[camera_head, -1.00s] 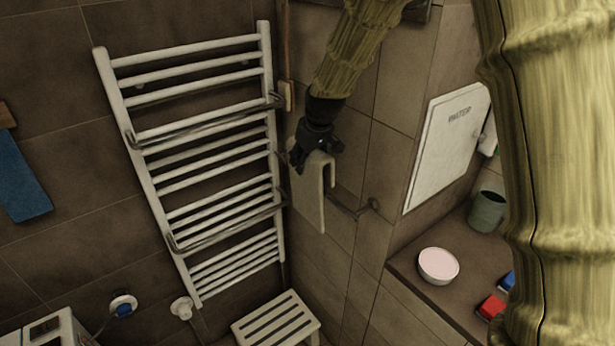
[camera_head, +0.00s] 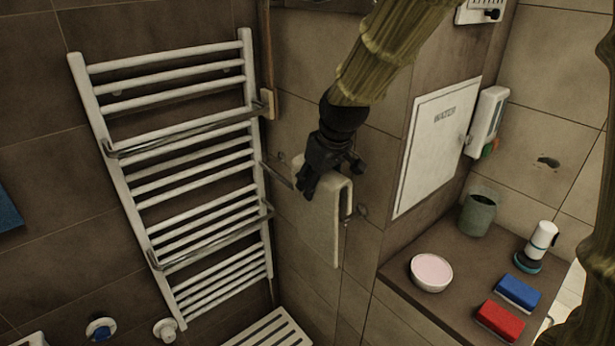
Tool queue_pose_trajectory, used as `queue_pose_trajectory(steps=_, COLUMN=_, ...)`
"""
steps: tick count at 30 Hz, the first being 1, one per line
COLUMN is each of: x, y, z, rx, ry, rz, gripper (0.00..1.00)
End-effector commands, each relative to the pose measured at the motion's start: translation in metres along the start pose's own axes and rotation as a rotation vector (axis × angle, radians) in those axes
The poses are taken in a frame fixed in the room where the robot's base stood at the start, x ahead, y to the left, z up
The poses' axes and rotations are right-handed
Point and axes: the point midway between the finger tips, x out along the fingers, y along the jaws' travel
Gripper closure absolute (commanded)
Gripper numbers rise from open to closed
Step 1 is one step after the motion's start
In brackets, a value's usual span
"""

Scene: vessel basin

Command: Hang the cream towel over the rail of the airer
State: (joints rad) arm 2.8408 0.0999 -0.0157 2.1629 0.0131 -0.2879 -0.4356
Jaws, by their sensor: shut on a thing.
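The cream towel (camera_head: 322,222) hangs folded from my gripper (camera_head: 328,180), its two sides drooping down in front of the tiled wall. My black gripper is shut on the towel's top fold. The white ladder-style airer (camera_head: 190,190) stands against the dark wall to the left, apart from the towel. It has several white bars and two metal rails that stand out in front, an upper rail (camera_head: 185,137) and a lower rail (camera_head: 210,238). A short metal bar shows on the wall behind the towel, partly hidden.
A white slatted stool (camera_head: 258,332) stands below. On the right, a ledge (camera_head: 450,285) carries a pink-filled bowl (camera_head: 431,272), a grey-green cup (camera_head: 478,214), a blue sponge (camera_head: 518,292), a red sponge (camera_head: 500,320) and a white bottle (camera_head: 541,243). A WATER panel (camera_head: 437,148) is above it.

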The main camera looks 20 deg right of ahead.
Motion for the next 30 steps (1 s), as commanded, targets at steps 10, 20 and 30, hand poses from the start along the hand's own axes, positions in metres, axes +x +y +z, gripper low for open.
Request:
queue_pose_trajectory(steps=10, x=-0.015, y=-0.001, z=0.007, rx=-0.001, ry=0.001, rz=0.001, gripper=0.93)
queue_pose_trajectory(steps=20, x=-0.034, y=0.0, z=-0.001, rx=-0.001, ry=0.001, rz=0.0, gripper=0.93)
queue_pose_trajectory(steps=30, x=-0.052, y=0.002, z=-0.009, rx=-0.001, ry=0.001, rz=0.0, gripper=0.93)
